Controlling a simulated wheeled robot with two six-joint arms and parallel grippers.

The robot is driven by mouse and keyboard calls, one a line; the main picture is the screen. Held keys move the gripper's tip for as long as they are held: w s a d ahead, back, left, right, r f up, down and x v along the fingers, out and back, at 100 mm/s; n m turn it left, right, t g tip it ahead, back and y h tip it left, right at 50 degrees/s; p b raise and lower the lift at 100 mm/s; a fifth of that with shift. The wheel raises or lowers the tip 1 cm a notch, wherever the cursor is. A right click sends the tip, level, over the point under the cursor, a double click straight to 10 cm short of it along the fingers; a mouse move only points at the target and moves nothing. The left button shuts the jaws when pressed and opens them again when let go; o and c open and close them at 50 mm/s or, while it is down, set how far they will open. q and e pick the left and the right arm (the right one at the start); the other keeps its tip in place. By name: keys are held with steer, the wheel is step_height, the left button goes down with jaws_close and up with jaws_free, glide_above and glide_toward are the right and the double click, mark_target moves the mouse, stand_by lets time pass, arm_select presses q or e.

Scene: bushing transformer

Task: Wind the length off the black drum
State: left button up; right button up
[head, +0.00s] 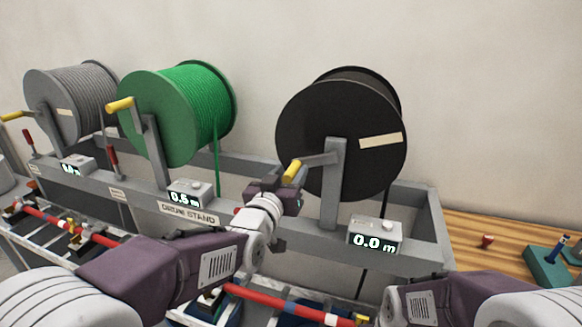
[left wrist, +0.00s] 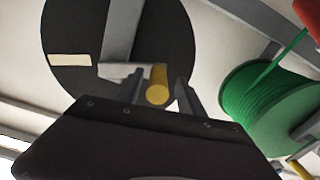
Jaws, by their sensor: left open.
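The black drum (head: 318,135) stands on the drum stand (head: 188,213), right of the green and grey drums. A black length hangs from its right side down behind the stand. Its crank has a yellow handle (head: 292,171) on a grey arm. The counter (head: 375,238) in front of it reads 0.0 m. My left gripper (head: 288,183) is at the yellow handle. In the left wrist view the open fingers (left wrist: 160,92) stand on either side of the yellow handle (left wrist: 158,85), and the black drum (left wrist: 70,30) is behind. My right arm shows at the lower right; its gripper is out of view.
The green drum (head: 160,115) with its yellow crank handle and a counter (head: 190,193) reading 0.5 m stands to the left. A grey drum (head: 55,105) is farther left. Red bars (head: 290,304) run below the stand. A wooden bench (head: 480,235) is at right.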

arm_select(q)
steer(key=shift+w+d, duration=0.5)
steer(key=shift+w, duration=0.2)
steer(key=shift+a, duration=0.1)
steer(key=shift+c, duration=0.4)
jaws_close()
stand_by(0.5)
